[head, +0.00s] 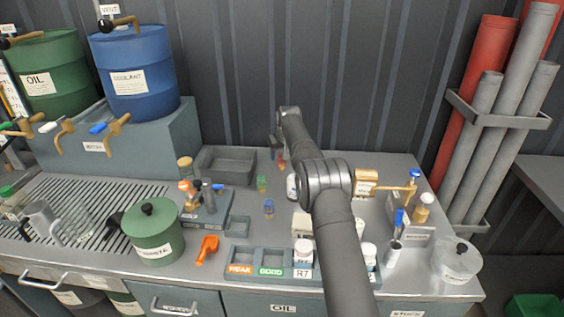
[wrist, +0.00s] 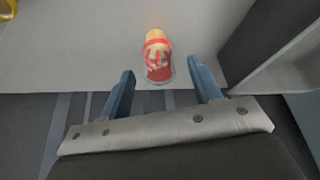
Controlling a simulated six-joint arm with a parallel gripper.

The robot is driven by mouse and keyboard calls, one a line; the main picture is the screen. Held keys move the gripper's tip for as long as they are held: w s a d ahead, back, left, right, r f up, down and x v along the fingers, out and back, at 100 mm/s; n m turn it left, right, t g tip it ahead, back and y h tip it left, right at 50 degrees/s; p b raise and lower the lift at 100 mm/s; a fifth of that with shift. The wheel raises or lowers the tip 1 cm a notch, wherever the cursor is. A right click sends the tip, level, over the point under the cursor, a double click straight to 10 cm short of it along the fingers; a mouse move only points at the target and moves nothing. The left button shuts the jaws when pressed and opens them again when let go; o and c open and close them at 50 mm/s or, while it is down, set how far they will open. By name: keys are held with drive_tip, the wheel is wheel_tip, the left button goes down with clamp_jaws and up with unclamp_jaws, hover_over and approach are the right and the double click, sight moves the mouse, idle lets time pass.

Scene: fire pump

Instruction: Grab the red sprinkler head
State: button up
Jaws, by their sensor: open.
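The red sprinkler head (wrist: 158,66) stands on the grey worktop in the wrist view, a small red piece with a pale tan end and a clear rim. My gripper (wrist: 161,76) is open, with one blue finger on each side of it. The sprinkler head lies at the gap between the fingertips, apart from both, and nothing is gripped. In the head view the red sprinkler head (head: 282,163) is a small red spot at the back of the bench, just below my gripper (head: 277,146). My arm partly crosses this area.
A grey open tray (head: 224,177) stands left of the sprinkler head, close to the wall. Small green (head: 262,184) and blue (head: 269,209) pieces stand in front. A white bottle (head: 292,187) is beside my arm. A tan box (head: 366,180) stands to the right.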

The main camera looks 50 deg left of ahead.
drive_tip(key=shift+x, duration=0.95)
drive_tip(key=shift+d, duration=0.1)
drive_tip(key=c, duration=1.1)
